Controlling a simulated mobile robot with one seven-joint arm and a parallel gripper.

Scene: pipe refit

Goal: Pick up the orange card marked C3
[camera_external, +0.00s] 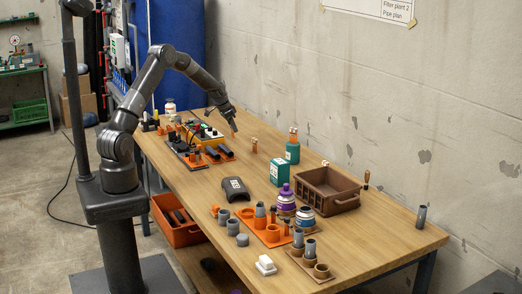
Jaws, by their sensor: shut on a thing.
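My gripper (232,125) is over the far part of the wooden table (225,172), pointing down. It is shut on a small orange piece that looks like a card (235,134). Its marking is too small to read, so I cannot tell if it is C3. I cannot tell whether its lower edge touches the table. Another small orange upright piece (254,145) stands just to the right, apart from my gripper; its marking is not legible either.
Left of my gripper are orange trays with dark cylinders (212,155). To the right stand a green bottle (292,152), a green box (280,172) and a brown crate (328,197). The right table end is mostly clear.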

